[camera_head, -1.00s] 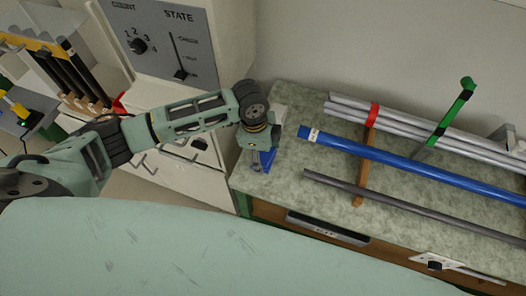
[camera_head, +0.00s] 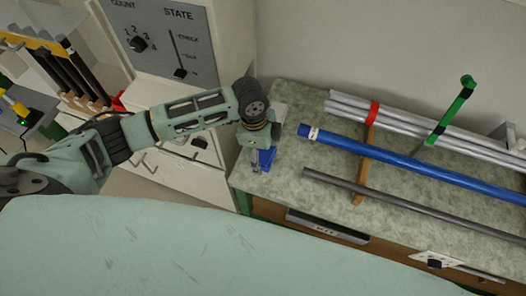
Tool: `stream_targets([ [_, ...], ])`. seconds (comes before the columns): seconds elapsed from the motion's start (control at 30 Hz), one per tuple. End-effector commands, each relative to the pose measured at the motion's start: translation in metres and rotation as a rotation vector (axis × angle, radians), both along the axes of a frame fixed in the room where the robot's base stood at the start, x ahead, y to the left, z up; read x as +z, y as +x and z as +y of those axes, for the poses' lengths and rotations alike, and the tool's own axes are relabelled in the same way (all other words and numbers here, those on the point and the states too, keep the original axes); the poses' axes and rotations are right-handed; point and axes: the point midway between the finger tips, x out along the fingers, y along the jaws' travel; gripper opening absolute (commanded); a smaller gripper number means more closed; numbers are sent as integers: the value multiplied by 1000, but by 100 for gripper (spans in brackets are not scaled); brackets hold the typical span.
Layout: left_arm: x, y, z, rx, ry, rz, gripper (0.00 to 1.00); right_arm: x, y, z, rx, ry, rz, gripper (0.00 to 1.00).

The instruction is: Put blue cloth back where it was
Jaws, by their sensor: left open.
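The blue cloth (camera_head: 266,156) lies at the left end of the green-grey bench top, small in view and partly hidden by my left gripper. My left gripper (camera_head: 257,168) points down right at the cloth, with its jaws open. I cannot tell whether the fingers touch the cloth. My right gripper is not in view.
A long blue rod (camera_head: 400,161), a dark grey rod (camera_head: 400,205) and several silver rods (camera_head: 420,125) lie on wooden supports on the bench (camera_head: 290,190). A grey STATE panel (camera_head: 165,40) stands behind my left arm.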

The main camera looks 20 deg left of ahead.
Motion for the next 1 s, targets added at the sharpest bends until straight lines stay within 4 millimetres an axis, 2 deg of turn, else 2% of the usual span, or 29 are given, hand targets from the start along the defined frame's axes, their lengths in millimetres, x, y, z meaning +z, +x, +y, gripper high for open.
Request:
stream_targets([
  [0.17, 30, 1, 4, 0, -1, -6, 84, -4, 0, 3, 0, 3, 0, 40],
  [0.4, 82, 1, 10, 0, -2, -6, 84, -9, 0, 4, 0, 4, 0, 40],
  [0.53, 102, 0, 12, 1, -3, -4, 84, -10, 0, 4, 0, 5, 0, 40],
  [0.7, 115, -1, 14, 0, -2, -1, 84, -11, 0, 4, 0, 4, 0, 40],
  [1.0, 118, -1, 14, 0, -1, -1, 84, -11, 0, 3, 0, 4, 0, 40],
])
